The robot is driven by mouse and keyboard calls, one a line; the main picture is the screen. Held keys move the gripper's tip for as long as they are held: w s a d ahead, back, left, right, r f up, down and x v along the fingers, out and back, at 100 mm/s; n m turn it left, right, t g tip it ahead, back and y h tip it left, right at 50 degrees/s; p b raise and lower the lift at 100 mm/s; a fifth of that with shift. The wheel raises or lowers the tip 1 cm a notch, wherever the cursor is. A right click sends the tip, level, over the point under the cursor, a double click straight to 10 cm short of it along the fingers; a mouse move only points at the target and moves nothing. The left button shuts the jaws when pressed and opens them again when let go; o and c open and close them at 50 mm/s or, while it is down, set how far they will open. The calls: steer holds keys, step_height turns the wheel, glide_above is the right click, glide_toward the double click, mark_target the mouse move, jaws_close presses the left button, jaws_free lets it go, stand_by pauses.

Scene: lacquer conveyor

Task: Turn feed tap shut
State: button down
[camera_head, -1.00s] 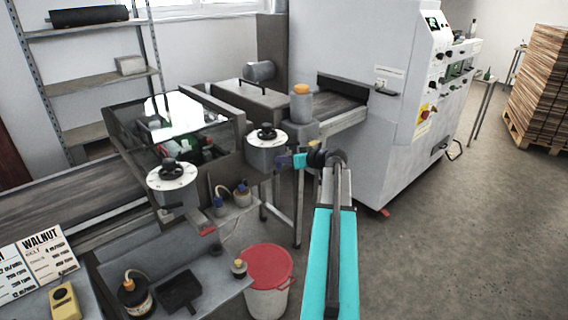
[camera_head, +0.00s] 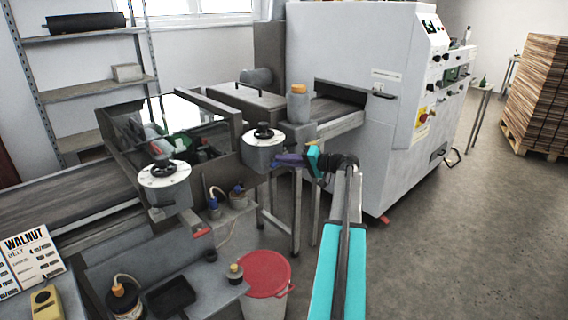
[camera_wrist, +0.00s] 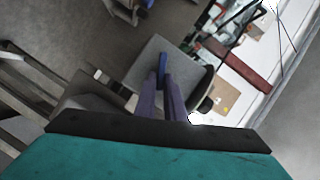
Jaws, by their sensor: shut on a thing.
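The feed tap appears to be the small blue lever (camera_wrist: 163,66) on the side of a grey box-like housing (camera_wrist: 148,60) in the wrist view. My gripper (camera_wrist: 165,82) is shut on this lever, whose end sticks out past the two purple-grey fingers. In the head view my gripper (camera_head: 276,161) reaches left to the housing below the right dial (camera_head: 264,136). A bit of blue (camera_head: 273,166) shows at the fingertips there. The fingers hide most of the lever, so its exact angle is hard to tell.
Another white dial (camera_head: 164,174) stands to the left, with a red lever (camera_head: 202,232) below it. A red-lidded bucket (camera_head: 266,274) and a low shelf with bottles (camera_head: 234,272) are below. A grey machine (camera_head: 350,60) stands behind.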

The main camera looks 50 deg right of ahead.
steer(key=m+t, duration=0.1)
steer(key=m, duration=0.1)
steer(key=f+m+y+b, duration=0.1)
steer(key=m, duration=0.1)
steer(key=shift+d+t, duration=0.15)
steer(key=shift+t, duration=0.25)
steer(key=shift+m, duration=0.4)
steer(key=c, duration=1.8)
jaws_free()
steer(key=shift+c, duration=0.2)
steer(key=shift+s, duration=0.1)
steer(key=b+v, duration=0.2)
steer(key=v, duration=1.1)
steer(key=shift+s+d, duration=0.2)
steer(key=shift+s, duration=0.1)
steer(key=shift+f, duration=0.1)
